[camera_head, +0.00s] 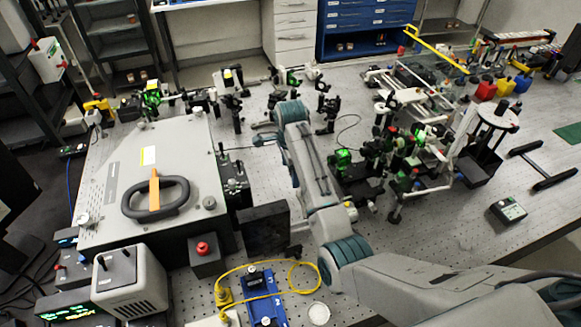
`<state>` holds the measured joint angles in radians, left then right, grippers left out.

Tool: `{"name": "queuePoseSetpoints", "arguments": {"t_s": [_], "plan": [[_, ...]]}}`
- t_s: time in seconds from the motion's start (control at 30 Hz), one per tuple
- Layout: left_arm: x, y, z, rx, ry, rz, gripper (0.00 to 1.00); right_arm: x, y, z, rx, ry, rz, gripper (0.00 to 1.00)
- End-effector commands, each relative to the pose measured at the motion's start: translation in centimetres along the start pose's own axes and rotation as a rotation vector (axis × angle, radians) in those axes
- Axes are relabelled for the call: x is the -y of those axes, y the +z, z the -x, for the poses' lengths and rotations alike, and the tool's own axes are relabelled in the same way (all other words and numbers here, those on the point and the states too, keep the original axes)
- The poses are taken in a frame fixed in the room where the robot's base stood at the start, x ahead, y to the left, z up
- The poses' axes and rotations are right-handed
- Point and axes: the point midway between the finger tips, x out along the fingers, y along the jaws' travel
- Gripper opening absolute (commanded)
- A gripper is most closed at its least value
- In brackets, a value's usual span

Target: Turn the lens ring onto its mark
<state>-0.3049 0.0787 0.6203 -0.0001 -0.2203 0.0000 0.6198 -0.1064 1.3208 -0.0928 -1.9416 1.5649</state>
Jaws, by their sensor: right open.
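My right arm comes in from the lower right and bends up over the bench. Its wrist end is among the dark optical mounts (231,112) at the back middle. My right gripper (259,136) is open, small in the view and partly hidden by my own arm. I see nothing held in it. I cannot pick out the lens ring or its mark among the small mounts. I cannot tell whether the gripper touches any of them. My left gripper is not in view.
A large grey box (185,160) with a black handle (157,197) fills the left of the bench. A green-lit optics cluster (343,158) stands right of my forearm. A yellow cable (290,292) loops by a blue plate (262,296) in front. The bench's right front is mostly clear.

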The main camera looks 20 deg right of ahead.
Motion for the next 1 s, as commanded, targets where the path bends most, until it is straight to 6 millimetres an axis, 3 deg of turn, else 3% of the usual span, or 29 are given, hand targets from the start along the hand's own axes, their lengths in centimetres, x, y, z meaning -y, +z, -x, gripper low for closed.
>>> {"name": "queuePoseSetpoints", "arguments": {"t_s": [0.03,0.27,0.53,1.0], "plan": [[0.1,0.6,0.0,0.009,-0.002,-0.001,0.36,0.0,0.0,0.0,0.0,0.0,0.0,0.75],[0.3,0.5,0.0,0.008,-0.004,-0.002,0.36,0.0,0.0,0.0,0.0,0.0,0.0,0.3],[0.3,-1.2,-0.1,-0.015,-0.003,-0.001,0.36,0.0,-0.1,0.0,-0.001,-0.024,-0.001,0.3],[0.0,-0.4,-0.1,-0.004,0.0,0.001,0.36,-0.3,-0.1,-0.1,-0.002,-0.329,-0.002,0.3]]}}
